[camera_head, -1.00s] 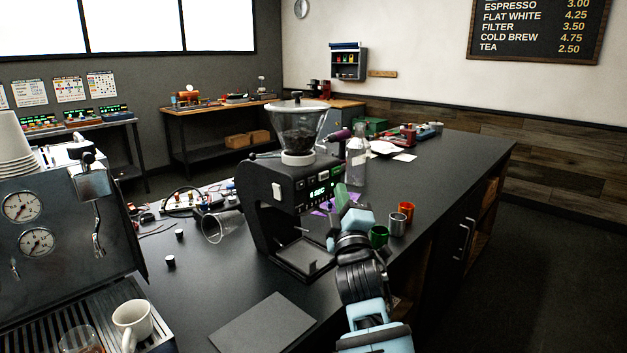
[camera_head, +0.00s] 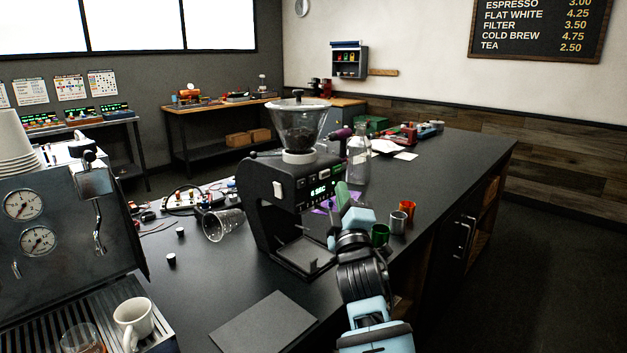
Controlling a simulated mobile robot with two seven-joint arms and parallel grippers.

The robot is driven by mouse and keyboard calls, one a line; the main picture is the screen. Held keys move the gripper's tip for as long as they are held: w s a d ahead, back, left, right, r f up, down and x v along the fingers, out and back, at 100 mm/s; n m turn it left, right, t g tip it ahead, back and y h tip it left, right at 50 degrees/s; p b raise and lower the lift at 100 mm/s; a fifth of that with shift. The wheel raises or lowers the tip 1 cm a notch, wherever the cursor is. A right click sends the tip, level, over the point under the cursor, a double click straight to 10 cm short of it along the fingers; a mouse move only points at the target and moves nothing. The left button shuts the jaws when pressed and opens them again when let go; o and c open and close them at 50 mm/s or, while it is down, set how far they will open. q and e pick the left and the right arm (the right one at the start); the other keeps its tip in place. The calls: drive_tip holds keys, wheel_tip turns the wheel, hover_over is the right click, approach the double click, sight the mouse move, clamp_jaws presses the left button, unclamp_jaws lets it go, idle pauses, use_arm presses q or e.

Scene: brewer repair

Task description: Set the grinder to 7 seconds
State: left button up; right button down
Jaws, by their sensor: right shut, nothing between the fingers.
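The grinder (camera_head: 276,200) is a black machine on the dark counter, with a clear hopper (camera_head: 298,128) of beans on top. Its front carries a small lit display (camera_head: 319,190) that seems to read 6 SEC, with buttons around it. My right gripper (camera_head: 341,193) is shut and empty. Its fingertips are in front of the grinder's face, just right of and below the display in the picture; I cannot tell whether they touch a button. My left gripper is not in view.
An espresso machine (camera_head: 62,225) with a white cup (camera_head: 133,322) stands at left. A clear bottle (camera_head: 358,160) is behind.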

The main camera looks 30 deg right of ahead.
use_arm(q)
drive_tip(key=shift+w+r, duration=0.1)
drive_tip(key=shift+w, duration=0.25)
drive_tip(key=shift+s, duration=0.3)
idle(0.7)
